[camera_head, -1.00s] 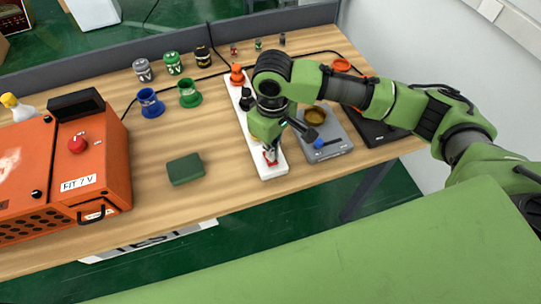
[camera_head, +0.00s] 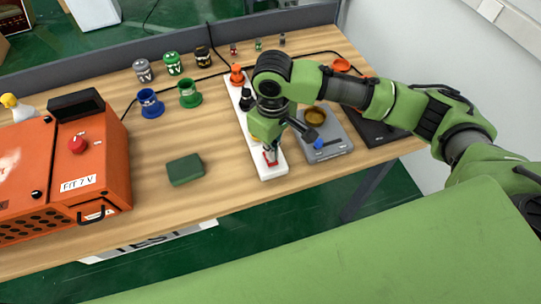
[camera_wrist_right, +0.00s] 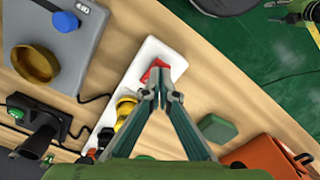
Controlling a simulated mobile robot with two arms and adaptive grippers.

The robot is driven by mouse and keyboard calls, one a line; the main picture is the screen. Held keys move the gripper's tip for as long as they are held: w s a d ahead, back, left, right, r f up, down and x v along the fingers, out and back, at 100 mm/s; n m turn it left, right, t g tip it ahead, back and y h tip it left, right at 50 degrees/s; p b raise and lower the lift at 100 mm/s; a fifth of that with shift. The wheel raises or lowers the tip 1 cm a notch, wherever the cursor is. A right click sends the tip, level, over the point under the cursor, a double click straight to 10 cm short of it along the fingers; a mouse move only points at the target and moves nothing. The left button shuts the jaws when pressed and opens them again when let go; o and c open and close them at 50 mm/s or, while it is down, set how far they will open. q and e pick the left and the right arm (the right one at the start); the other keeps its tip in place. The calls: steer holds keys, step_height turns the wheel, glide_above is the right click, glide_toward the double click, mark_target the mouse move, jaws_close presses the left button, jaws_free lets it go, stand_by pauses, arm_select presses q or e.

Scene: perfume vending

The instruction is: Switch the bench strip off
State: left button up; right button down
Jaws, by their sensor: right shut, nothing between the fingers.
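The bench strip (camera_head: 272,175) is a long white power strip lying on the wooden table, partly hidden under my right arm. Its red switch (camera_head: 270,158) is at the near end; it also shows in the right wrist view (camera_wrist_right: 157,72). My right gripper (camera_head: 268,149) points down over that end, shut and empty. In the right wrist view its fingertips (camera_wrist_right: 161,96) meet right beside the red switch and overlap its edge in the picture. I cannot tell whether they touch it or which way the switch is tipped. My left gripper is not in view.
A grey scale (camera_head: 325,150) with a brown bowl (camera_head: 316,115) stands right of the strip. A dark green block (camera_head: 185,169) lies to the left, with clear table between. An orange machine (camera_head: 105,150) stands at the far left. Several cups and jars stand at the back.

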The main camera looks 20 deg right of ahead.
steer(key=shift+s+f, duration=0.1)
steer(key=shift+f, duration=1.2)
stand_by(0.5)
steer(key=shift+r, duration=0.1)
steer(key=shift+r+p, duration=0.95)
steer(key=shift+p, duration=0.15)
step_height(320, 180, up, 5)
steer(key=p, duration=0.6)
